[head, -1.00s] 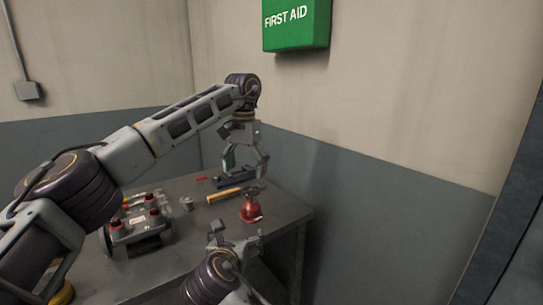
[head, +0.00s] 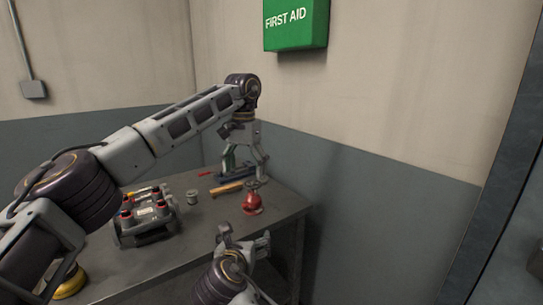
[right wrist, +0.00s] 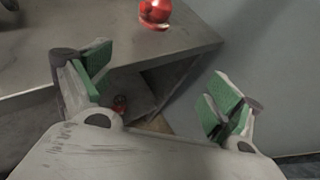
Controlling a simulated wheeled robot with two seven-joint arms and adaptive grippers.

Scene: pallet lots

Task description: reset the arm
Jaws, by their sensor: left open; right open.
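My left arm reaches in from the left in the head view. Its gripper (head: 244,165) hangs fingers down over the back right part of the table, open, by the blue object there. I cannot tell whether it touches anything. My right gripper (head: 243,243) is low in the head view, in front of the table's right front edge. In the right wrist view its two green-padded fingers (right wrist: 155,95) are wide apart with nothing between them.
The grey table (head: 190,243) holds a red rounded object (head: 252,204), a hammer-like tool (head: 228,188), a small can (head: 192,197) and a grey device with red parts (head: 146,218). A green first aid box (head: 296,24) hangs on the wall.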

